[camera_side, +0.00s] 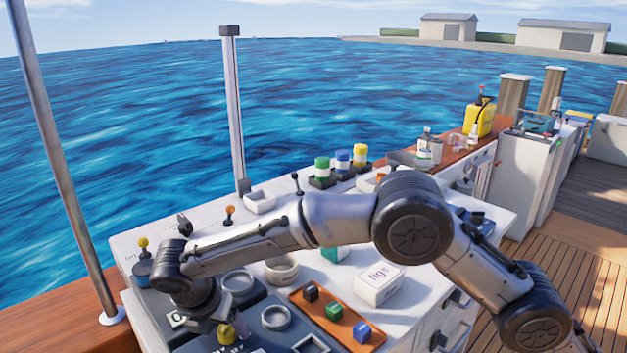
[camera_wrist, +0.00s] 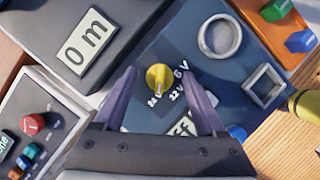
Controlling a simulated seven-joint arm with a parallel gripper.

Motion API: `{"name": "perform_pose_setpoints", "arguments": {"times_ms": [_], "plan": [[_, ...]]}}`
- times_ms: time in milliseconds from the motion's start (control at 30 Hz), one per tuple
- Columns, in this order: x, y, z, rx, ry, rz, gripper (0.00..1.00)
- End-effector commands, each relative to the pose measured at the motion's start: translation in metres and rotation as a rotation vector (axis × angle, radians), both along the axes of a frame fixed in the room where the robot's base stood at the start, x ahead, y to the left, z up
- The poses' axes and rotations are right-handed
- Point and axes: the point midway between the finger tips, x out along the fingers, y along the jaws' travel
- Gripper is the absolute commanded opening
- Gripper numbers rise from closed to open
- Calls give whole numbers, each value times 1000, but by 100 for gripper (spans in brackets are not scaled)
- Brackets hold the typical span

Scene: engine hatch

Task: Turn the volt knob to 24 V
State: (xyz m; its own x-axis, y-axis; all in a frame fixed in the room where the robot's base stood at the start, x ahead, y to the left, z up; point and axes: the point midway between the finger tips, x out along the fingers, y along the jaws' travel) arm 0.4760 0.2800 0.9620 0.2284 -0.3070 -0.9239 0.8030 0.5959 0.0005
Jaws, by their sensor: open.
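The yellow volt knob (camera_wrist: 158,77) sits on a dark blue-grey panel (camera_wrist: 180,45) in the wrist view. Labels 6 V and 12 V are to its right and lower right. A partly covered label that looks like 24 is just below it. I cannot tell for sure which label the knob points to. My gripper (camera_wrist: 158,74) is open, with one finger on each side of the knob and visible gaps between.
A display reading 0 m (camera_wrist: 84,42) is at upper left in the wrist view. A round ring (camera_wrist: 220,36) and a square frame (camera_wrist: 265,85) are to the right. An orange tray (camera_side: 300,297) holds coloured blocks. A white box (camera_side: 378,286) stands behind it.

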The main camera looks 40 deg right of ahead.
Motion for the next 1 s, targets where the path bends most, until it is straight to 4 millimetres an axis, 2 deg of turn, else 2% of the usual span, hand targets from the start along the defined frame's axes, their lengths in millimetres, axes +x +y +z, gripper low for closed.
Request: {"name": "perform_pose_setpoints", "arguments": {"times_ms": [133, 867, 1000], "plan": [[-2, 1, 5, 1, -4, 161, 73], [-38, 38, 128, 3, -3, 149, 73], [-30, 19, 145, 20, -23, 112, 73]]}}
